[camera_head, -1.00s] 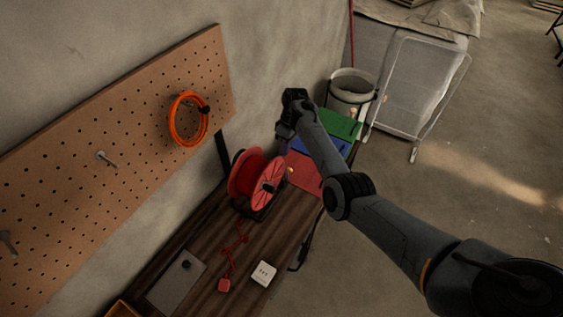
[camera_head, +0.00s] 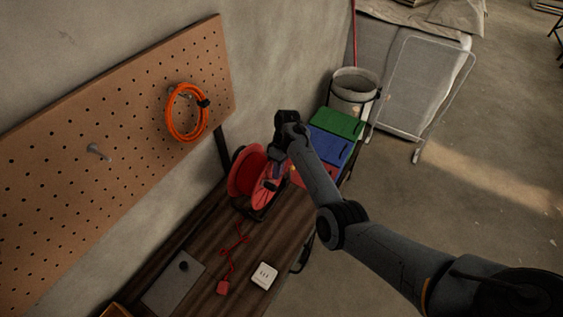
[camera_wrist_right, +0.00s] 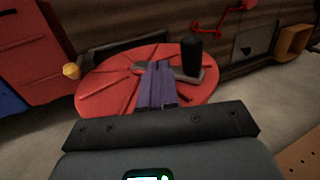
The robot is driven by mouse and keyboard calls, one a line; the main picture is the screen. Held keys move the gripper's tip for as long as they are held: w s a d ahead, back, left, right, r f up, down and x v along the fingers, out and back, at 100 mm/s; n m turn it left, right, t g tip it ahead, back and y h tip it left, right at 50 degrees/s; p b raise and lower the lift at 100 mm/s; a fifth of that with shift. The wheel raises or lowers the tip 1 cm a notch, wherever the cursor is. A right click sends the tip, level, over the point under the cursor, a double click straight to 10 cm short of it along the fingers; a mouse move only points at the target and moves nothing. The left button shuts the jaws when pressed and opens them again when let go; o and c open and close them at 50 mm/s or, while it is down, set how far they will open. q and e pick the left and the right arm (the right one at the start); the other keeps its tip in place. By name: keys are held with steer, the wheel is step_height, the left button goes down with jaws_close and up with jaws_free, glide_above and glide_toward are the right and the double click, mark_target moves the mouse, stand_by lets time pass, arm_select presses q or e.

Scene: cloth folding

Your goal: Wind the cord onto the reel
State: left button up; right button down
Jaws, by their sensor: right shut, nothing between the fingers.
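The red reel (camera_head: 246,174) stands in a black frame on the wooden bench. In the right wrist view its red side disc (camera_wrist_right: 112,92) faces me, with an upright black crank handle (camera_wrist_right: 192,58) on a grey arm. The red cord (camera_head: 232,256) hangs loose from the reel across the bench to a red plug (camera_head: 222,288). My right gripper (camera_head: 275,170) is in front of the disc. Its purple fingers (camera_wrist_right: 156,82) are shut and empty, left of the handle in the wrist view and apart from it. My left gripper is not in view.
Red, blue (camera_head: 328,146) and green (camera_head: 336,122) bins stand behind my right arm. A white socket (camera_head: 263,275) and a grey plate (camera_head: 172,284) lie at the bench front. A pegboard (camera_head: 130,140) with an orange coil (camera_head: 172,125) is on the wall.

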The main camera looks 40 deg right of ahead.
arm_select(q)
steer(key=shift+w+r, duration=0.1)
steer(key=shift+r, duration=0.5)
arm_select(e)
steer(key=shift+s+a+f, duration=0.1)
steer(key=shift+s+a, duration=0.2)
steer(key=shift+a, duration=0.55)
arm_select(q)
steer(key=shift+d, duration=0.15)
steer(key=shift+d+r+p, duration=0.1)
steer(key=shift+p, duration=0.25)
arm_select(e)
steer(key=shift+a, duration=0.1)
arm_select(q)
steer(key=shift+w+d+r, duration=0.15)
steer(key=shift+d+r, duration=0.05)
arm_select(e)
steer(key=shift+a+h, duration=0.15)
steer(key=shift+h, duration=0.55)
